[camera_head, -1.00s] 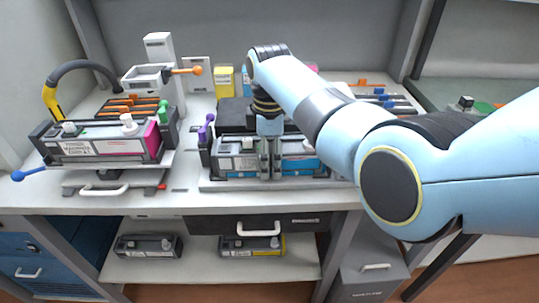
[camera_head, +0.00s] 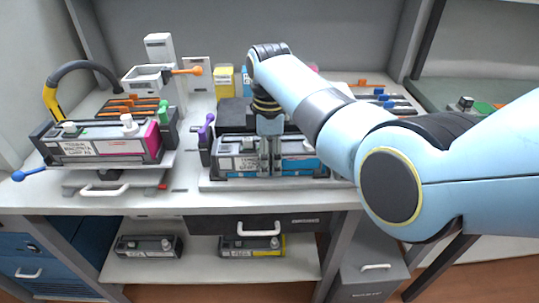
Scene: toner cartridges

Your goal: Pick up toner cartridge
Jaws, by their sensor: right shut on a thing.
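A toner cartridge with a cyan end and a white label (camera_head: 238,164) lies in the station at the middle of the bench. My right gripper (camera_head: 270,172) points down in front of it and is shut on it; the fingers hide the cartridge's middle. A magenta toner cartridge (camera_head: 100,148) sits in the left station. Two more cartridges lie on the lower shelf, one dark grey (camera_head: 148,246) and one with a yellow end (camera_head: 252,246). My left gripper is not in view.
A purple lever (camera_head: 207,128) stands just left of the held cartridge. A green lever (camera_head: 164,116) and a blue-tipped handle (camera_head: 22,175) are on the left station. A drawer with a white handle (camera_head: 258,230) is under the bench. Yellow (camera_head: 224,82) containers stand behind.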

